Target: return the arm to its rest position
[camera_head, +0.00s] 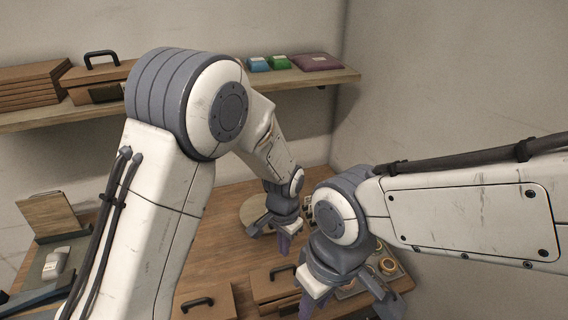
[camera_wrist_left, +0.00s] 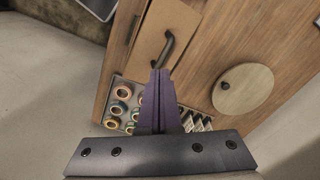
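My left gripper (camera_head: 284,245) hangs over the back part of the wooden table (camera_head: 222,205), at the end of the left arm that reaches in from the left. In the left wrist view its two purple fingers (camera_wrist_left: 160,75) are together with nothing visible between them. My right gripper (camera_head: 347,305) is lower and nearer, at the bottom of the head view. Its fingers stand wide apart, and I see nothing held. Its tips are partly cut off by the frame edge.
A tray of tape rolls (camera_wrist_left: 112,118) lies below the left gripper, partly hidden by it. A round wooden disc (camera_wrist_left: 243,89) and handled boxes (camera_head: 208,302) (camera_head: 272,287) are on the table. A wall shelf (camera_head: 345,78) holds coloured packets. A stand (camera_head: 48,215) is at left.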

